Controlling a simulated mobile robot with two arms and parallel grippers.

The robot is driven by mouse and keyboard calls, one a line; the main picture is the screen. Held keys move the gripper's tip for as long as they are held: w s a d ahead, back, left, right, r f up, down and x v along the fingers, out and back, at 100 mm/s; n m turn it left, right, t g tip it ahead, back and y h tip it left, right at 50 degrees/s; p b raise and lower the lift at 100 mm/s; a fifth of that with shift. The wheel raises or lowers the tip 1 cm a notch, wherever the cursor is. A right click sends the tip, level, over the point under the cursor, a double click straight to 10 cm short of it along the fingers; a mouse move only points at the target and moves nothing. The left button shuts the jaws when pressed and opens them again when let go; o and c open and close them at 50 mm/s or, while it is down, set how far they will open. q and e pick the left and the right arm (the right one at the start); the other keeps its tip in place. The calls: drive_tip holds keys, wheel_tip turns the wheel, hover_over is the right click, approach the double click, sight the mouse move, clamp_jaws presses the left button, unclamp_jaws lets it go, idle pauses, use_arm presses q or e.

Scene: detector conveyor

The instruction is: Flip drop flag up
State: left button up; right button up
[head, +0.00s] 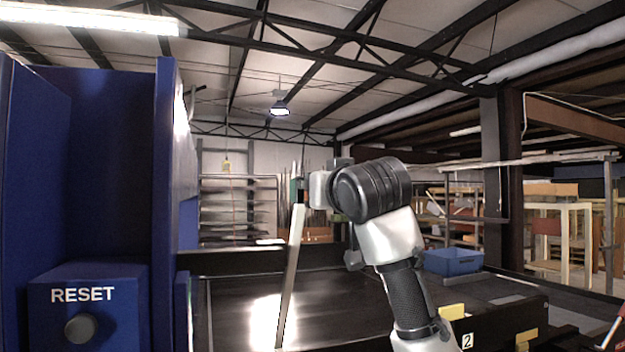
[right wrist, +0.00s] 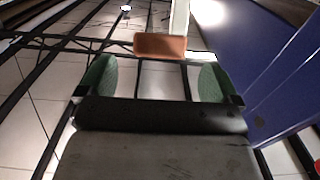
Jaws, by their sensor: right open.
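A pale, thin upright post (head: 290,275) leans slightly over the dark conveyor in the head view, its top close to my right gripper. In the right wrist view an orange-brown block (right wrist: 160,45), possibly the flag, lies just beyond the fingertips, and a pale post (right wrist: 180,15) shows behind it. My right gripper (head: 299,190) points left at the top of the post. Its green-padded fingers (right wrist: 155,78) are open and apart, with nothing clearly between them. Whether they touch the block cannot be told. My left gripper is out of view.
A blue cabinet (head: 110,170) with a RESET button (head: 81,328) stands at the left. The conveyor bed (head: 345,310) lies below my right arm. A blue bin (head: 453,262) sits at the right. Shelving stands behind.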

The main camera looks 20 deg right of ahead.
drive_tip(key=w+p, duration=0.1)
drive_tip(key=w, duration=0.1)
drive_tip(key=w+p, duration=0.1)
drive_tip(key=w, duration=0.1)
drive_tip(key=shift+w+a+r, duration=0.1)
drive_tip(key=shift+w+r, duration=0.1)
drive_tip(key=shift+w, duration=0.1)
drive_tip(key=shift+w+f+p, duration=0.1)
drive_tip(key=shift+w+p, duration=0.3)
drive_tip(key=shift+w, duration=0.15)
drive_tip(key=shift+w+f, duration=0.1)
drive_tip(key=shift+w, duration=0.05)
drive_tip(key=shift+c, duration=0.4)
